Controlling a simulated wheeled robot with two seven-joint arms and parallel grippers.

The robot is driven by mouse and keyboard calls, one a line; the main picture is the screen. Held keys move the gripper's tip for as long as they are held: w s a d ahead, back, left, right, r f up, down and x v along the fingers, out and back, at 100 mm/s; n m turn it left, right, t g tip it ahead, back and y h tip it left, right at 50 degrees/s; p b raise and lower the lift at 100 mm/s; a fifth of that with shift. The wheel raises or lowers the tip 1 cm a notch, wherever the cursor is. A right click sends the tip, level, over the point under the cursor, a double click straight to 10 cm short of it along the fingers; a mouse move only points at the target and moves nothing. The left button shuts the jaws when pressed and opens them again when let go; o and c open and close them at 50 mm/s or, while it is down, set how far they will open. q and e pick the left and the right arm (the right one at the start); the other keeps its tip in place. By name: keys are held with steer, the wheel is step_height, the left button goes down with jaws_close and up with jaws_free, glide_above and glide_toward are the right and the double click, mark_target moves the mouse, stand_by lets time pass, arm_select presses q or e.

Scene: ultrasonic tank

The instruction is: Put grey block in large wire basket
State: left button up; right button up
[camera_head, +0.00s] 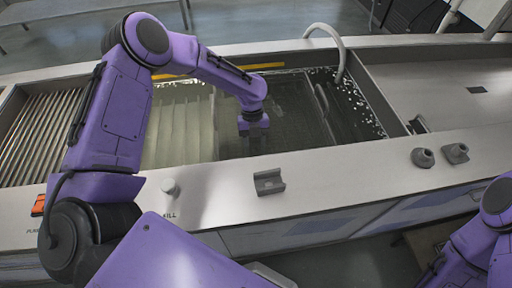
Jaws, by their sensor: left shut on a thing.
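My left arm reaches over the sunken tank, and its gripper (253,128) points down above the dark wire mesh of the large wire basket (290,112). The gripper is shut on a small grey piece (243,128), which looks like the grey block; the fingers hide most of it. The basket lies inside the tank, and I cannot tell how far above its floor the piece is. My right arm shows only at the lower right; its gripper is out of view.
A grey notched part (268,184) sits on the front counter, with a pale knob (170,187) to its left. Two grey fittings (424,157) (456,153) stand on the right counter. A white curved pipe (338,50) bends into the tank. Ribbed slats (38,135) lie at left.

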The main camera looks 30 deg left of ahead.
arm_select(q)
step_height(320, 180, down, 3)
steer(key=shift+r, duration=0.1)
steer(key=o, duration=1.2)
steer(key=shift+c, duration=0.2)
steer(key=b+v, duration=0.1)
steer(key=v, duration=1.1)
steer(key=shift+s+r, duration=0.1)
steer(key=shift+s, duration=0.05)
